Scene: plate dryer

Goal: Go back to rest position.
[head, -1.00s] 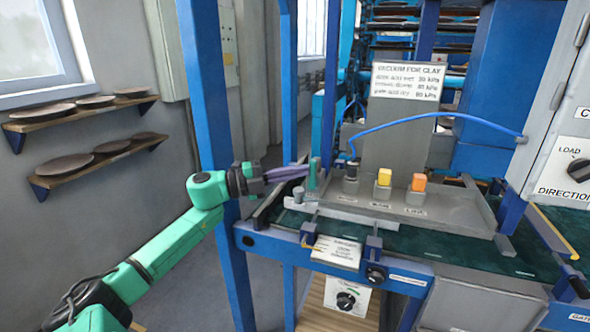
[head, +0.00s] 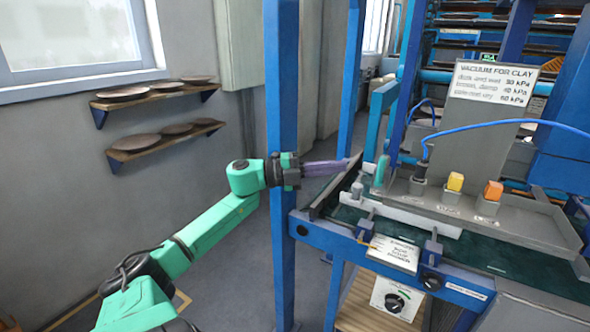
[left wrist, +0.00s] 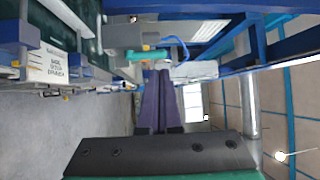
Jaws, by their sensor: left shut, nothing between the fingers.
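My left gripper (head: 345,165) comes in from the left in the head view. Its long purple fingers are shut together and hold nothing. The fingertips point right, at the left end of the blue machine table (head: 345,238), near a green upright part (head: 381,171). The tips look close to that part, but I cannot tell the exact gap. In the left wrist view the purple fingers (left wrist: 158,85) lie side by side, with the green part (left wrist: 148,55) just beyond them. My right gripper is in neither view.
A blue post (head: 281,120) stands right by my left wrist. The grey panel (head: 480,215) carries yellow and orange blocks and a blue hose. Two wall shelves (head: 165,138) hold brown plates at the left. The floor between wall and post looks clear.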

